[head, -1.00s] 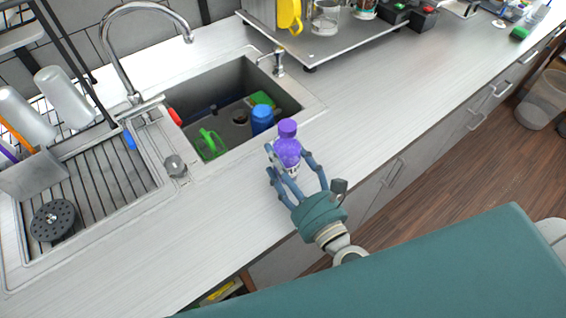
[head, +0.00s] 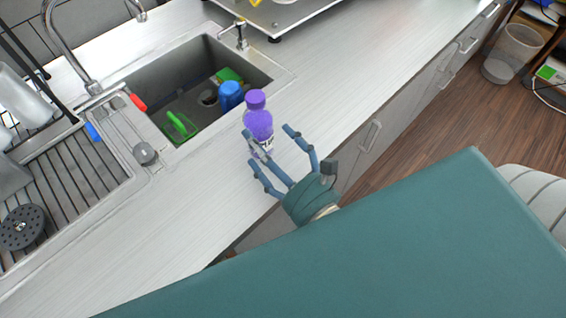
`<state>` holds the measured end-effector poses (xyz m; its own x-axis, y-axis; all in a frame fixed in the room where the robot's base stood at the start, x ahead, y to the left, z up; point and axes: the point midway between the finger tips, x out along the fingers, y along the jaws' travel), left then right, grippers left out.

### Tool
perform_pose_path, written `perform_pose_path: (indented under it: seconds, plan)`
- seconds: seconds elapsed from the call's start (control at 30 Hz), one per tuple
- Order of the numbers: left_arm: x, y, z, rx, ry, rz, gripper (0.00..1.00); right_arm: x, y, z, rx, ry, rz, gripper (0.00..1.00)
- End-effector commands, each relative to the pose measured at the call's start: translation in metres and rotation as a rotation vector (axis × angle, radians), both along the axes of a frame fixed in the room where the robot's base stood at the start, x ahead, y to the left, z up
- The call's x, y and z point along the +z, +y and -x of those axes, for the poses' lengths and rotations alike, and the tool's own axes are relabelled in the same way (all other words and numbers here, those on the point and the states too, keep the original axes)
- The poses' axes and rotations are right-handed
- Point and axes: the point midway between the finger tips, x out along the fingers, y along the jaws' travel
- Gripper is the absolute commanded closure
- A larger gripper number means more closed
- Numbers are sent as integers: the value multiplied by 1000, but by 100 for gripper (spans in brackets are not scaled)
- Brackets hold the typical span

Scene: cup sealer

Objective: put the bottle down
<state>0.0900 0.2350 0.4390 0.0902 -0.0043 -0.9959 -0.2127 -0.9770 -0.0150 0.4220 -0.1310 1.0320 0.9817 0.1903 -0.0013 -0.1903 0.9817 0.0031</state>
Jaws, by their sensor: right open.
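A purple bottle (head: 258,122) with a purple cap stands upright on the light countertop (head: 215,205), just right of the sink. My left gripper is not in view.
The sink (head: 180,85) holds a blue cup (head: 230,95), a green cup-like item (head: 180,127) and a green sponge (head: 229,75). A drying rack (head: 75,170) is at left. A raised metal platform (head: 285,12) stands at the back. The counter to the right is clear.

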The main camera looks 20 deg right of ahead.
Motion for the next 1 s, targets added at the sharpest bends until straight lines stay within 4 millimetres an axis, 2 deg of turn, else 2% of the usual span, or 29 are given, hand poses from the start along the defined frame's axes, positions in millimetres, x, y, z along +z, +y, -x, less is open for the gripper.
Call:
perform_pose_path:
  seconds: [0.03, 0.1, 0.3, 0.4, 0.6, 1.0]
  plan:
    - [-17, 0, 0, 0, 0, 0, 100, -11, -2, 14, 3, 5, 0, 13]
    - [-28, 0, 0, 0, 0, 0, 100, -10, -4, 30, 5, 6, 0, 13]
    - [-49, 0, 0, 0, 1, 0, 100, -8, -11, 64, 4, 5, 1, 13]
    - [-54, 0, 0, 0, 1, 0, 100, -5, -14, 73, 3, 4, 1, 13]
    - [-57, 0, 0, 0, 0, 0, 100, -1, -15, 80, 1, 1, -2, 13]
    - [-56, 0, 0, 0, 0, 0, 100, 0, -15, 80, 0, 0, -2, 13]
